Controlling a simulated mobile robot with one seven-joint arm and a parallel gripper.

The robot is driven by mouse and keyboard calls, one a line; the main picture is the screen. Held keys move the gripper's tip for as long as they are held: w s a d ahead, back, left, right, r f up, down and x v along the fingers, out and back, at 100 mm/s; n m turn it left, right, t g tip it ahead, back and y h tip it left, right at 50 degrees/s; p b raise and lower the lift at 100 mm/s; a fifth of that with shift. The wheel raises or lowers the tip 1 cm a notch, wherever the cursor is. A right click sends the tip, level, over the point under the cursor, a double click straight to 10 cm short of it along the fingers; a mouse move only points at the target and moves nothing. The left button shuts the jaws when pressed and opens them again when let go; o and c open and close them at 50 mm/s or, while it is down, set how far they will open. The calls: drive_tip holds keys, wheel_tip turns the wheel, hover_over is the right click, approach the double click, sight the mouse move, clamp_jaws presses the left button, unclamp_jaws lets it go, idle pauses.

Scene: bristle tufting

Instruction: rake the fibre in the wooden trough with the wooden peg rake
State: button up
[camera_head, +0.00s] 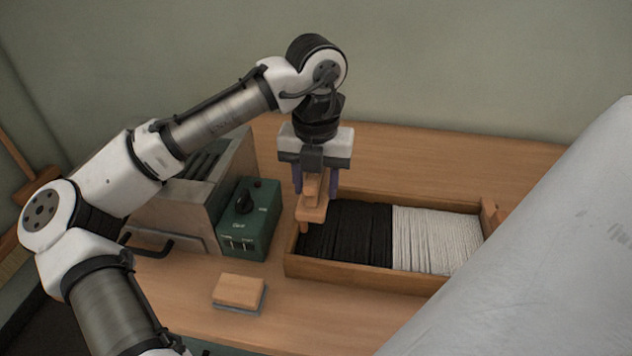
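The wooden trough (365,272) lies on the bench, with black fibre (345,232) in its left part and white fibre (436,240) in its right part. My gripper (316,184) hangs at the trough's left end, its purple fingers shut on the wooden peg rake (312,212). The rake's block is below the fingers, and a peg points down near the trough's left wall. I cannot tell whether the pegs touch the fibre.
A green control box (249,222) and a grey metal machine (190,195) stand left of the trough. A wooden block on a grey base (239,291) lies in front. A large pale grey surface (540,260) covers the lower right. The bench (330,325) is bare before the trough.

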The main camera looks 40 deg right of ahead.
drive_tip(key=shift+f+b, duration=1)
drive_tip(key=shift+f, duration=2.35)
drive_tip(key=s+d+p, duration=0.3)
drive_tip(key=s+d, duration=0.3)
drive_tip(key=s, duration=0.1)
drive_tip(key=s+d+p, duration=0.3)
drive_tip(key=s+d, duration=0.3)
drive_tip(key=s, duration=0.2)
drive_tip(key=s+d+p, duration=0.4)
drive_tip(key=s+d, duration=0.3)
drive_tip(key=shift+s, duration=0.15)
drive_tip(key=w+a, duration=0.6)
drive_tip(key=w, duration=0.1)
drive_tip(key=w+a, duration=0.6)
drive_tip(key=w, duration=0.1)
drive_tip(key=w+a+b, duration=0.1)
drive_tip(key=w+a, duration=0.5)
drive_tip(key=w, duration=0.2)
drive_tip(key=shift+a, duration=0.35)
drive_tip(key=s+d+p, duration=0.2)
drive_tip(key=s+d, duration=0.4)
drive_tip(key=s, duration=0.1)
drive_tip(key=s+d+p, duration=0.3)
drive_tip(key=s+d, duration=0.3)
drive_tip(key=s, duration=0.1)
drive_tip(key=s+d+p, duration=0.2)
drive_tip(key=s+d, duration=0.4)
drive_tip(key=s, duration=0.2)
drive_tip(key=shift+d, duration=0.35)
